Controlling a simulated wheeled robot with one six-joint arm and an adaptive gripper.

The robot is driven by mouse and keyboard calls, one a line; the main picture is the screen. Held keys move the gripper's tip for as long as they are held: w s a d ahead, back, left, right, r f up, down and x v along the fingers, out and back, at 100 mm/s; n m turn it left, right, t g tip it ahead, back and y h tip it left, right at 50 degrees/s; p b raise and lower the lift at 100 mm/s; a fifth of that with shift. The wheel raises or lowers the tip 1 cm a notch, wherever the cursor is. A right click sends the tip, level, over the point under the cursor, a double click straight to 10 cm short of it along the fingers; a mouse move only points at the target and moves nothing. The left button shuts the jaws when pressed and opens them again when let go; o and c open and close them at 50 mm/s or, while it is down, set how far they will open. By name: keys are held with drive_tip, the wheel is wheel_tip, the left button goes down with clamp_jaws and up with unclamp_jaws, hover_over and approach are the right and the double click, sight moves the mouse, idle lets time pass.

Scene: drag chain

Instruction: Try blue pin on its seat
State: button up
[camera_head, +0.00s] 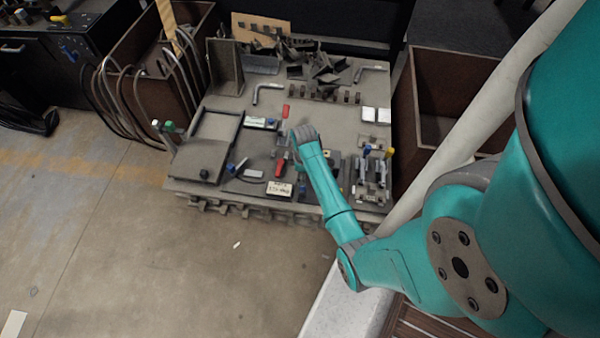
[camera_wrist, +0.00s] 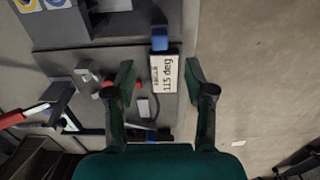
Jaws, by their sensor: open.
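My gripper (camera_wrist: 160,82) is open and empty in the wrist view, its two green-tipped fingers on either side of a white "115 deg" label plate (camera_wrist: 165,73). A small blue block (camera_wrist: 160,38) is at the far end of that plate. Another small blue piece (camera_wrist: 151,136) shows beyond a grey block (camera_wrist: 143,108), near the gripper's base. In the head view a blue-topped piece (camera_head: 231,167) is left of the label plate (camera_head: 279,188), and another blue-topped piece (camera_head: 367,150) is at the right. I cannot tell which is the pin, nor make out its seat.
The grey workbench (camera_head: 335,120) is crowded with metal parts, a raised frame (camera_head: 212,135) and red-handled tools (camera_head: 281,168). Brown bins stand left (camera_head: 140,95) and right (camera_head: 440,110). Bare floor (camera_head: 190,265) lies in front.

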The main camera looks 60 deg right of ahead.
sight(303, 189)
wheel_tip(303, 189, down, 10)
drive_tip(key=shift+r, duration=0.2)
idle(0.3)
clamp_jaws()
